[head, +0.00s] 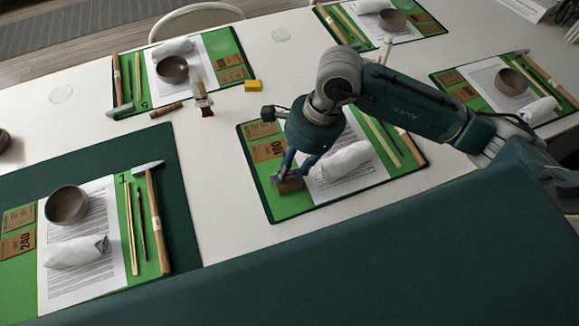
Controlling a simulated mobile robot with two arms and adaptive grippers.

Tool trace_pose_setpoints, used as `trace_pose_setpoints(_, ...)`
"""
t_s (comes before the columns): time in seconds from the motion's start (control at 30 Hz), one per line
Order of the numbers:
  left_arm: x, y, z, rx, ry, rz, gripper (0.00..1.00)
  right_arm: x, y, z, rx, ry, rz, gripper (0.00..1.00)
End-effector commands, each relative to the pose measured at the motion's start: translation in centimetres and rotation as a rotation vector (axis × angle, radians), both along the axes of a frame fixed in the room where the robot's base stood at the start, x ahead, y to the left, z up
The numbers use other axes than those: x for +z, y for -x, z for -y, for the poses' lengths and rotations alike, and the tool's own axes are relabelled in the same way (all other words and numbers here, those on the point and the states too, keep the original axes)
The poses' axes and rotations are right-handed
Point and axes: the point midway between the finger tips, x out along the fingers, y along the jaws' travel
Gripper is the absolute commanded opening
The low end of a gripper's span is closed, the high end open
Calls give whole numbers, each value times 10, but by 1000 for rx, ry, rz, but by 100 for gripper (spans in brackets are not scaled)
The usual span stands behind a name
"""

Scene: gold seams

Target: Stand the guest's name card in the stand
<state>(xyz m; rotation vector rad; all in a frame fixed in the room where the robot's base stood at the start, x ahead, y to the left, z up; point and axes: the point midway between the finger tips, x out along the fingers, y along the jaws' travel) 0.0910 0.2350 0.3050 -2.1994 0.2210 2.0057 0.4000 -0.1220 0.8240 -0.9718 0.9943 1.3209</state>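My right gripper (288,178) reaches down over the left part of the middle green place mat (291,205). Its fingertips are at a small brown block (290,187), which may be the card stand; its details are too small to make out. I cannot tell whether the fingers are closed on it or only beside it. I cannot pick out a name card for certain; the arm hides part of this mat. My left gripper is not in view.
A white wrapped bundle (347,161) and brown sandpaper cards (268,151) lie on the same mat.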

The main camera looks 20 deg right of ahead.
Motion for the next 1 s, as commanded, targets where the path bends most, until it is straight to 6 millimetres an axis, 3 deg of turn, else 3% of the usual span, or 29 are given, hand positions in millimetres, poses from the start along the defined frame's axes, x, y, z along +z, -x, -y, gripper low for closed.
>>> trace_pose_setpoints(1.0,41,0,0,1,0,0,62,79,0,24,-1,0,2,27)
